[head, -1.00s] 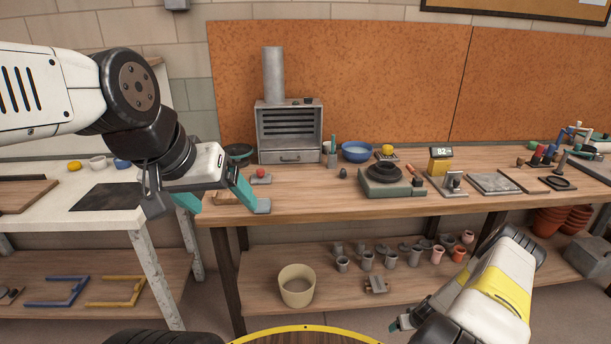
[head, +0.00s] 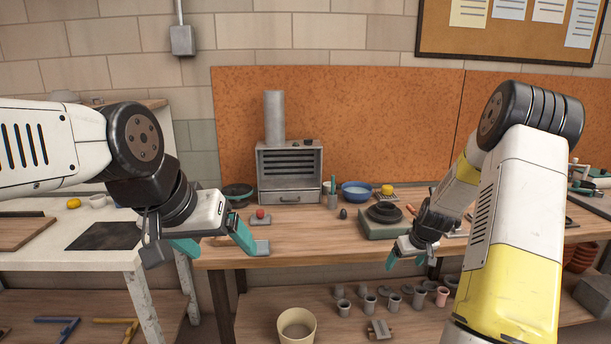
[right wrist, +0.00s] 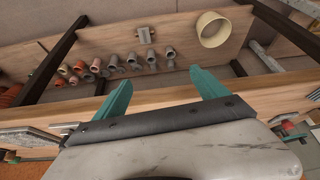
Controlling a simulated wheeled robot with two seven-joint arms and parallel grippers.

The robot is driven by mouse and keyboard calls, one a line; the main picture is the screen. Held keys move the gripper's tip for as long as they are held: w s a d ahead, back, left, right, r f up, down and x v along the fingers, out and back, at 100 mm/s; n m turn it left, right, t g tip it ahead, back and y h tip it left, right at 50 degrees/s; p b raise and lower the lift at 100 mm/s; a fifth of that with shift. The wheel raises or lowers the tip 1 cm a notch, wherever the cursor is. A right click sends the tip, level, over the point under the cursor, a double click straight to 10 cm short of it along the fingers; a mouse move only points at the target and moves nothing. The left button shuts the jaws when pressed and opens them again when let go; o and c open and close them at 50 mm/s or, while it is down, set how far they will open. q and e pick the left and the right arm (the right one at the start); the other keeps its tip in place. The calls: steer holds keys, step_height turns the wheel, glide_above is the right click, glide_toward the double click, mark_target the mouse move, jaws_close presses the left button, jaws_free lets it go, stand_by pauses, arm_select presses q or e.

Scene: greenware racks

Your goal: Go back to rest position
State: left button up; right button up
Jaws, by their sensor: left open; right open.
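My left gripper (head: 212,249) is open and empty, in front of the workbench (head: 310,235) near its left end. Its teal fingers are spread wide. My right gripper (head: 412,262) is raised to about the height of the bench's front edge, to the right of the left one. In the right wrist view its two teal fingers (right wrist: 160,90) are spread with nothing between them. In the head view the right arm covers much of the bench's right side.
A grey kiln (head: 290,172), a blue bowl (head: 356,191) and a turntable (head: 385,222) stand on the bench. Below, a shelf (head: 345,300) carries a cream bucket (head: 297,326) and several small cups. A white table (head: 60,260) stands at left.

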steer(key=s+a+r, duration=0.5)
steer(key=r, duration=0.5)
steer(key=s+a+r, duration=0.5)
steer(key=s+r, duration=0.1)
steer(key=r, duration=0.5)
steer(key=s+a+r, duration=0.3)
steer(key=s, duration=0.6)
steer(key=s+a+r+m+t+y, duration=0.1)
steer(key=s+a+r, duration=0.2)
steer(key=s, duration=0.7)
steer(key=shift+s+r+y, duration=0.2)
steer(key=shift+r+y, duration=0.1)
steer(key=shift+r, duration=0.4)
steer(key=shift+a, duration=0.1)
